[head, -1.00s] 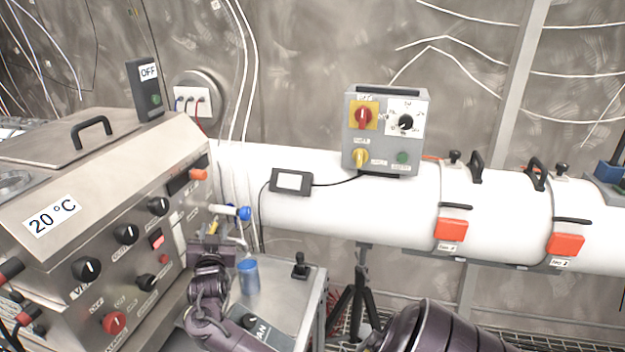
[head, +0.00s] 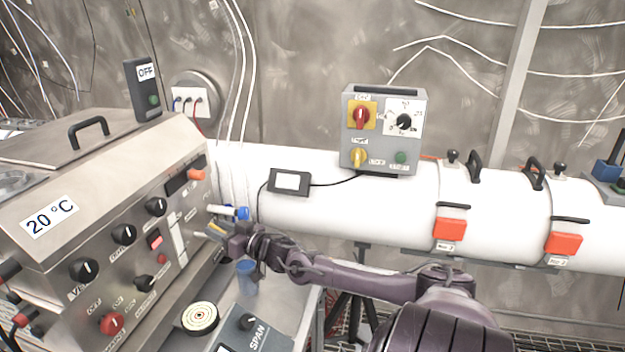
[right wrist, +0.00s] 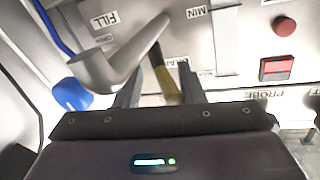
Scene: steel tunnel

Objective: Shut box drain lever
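The steel box (head: 95,215) with the 20 °C label fills the left of the head view. A yellow lever (head: 215,229) sits low on its right end, beside a partly hidden label that I cannot fully read. The yellow lever also shows in the right wrist view (right wrist: 167,85), pointing toward my gripper. My right gripper (head: 226,236) is at the lever. In the right wrist view its two fingers (right wrist: 160,92) are apart, with the lever between them; contact cannot be told. My left gripper is not in view.
A grey spout (right wrist: 118,66) and a blue handle (right wrist: 72,94) are close to the fingers. A blue cup (head: 247,278) stands under my right arm. A round target disc (head: 200,317) and a SPAN box (head: 246,332) are in front. A white pipe (head: 330,205) runs behind.

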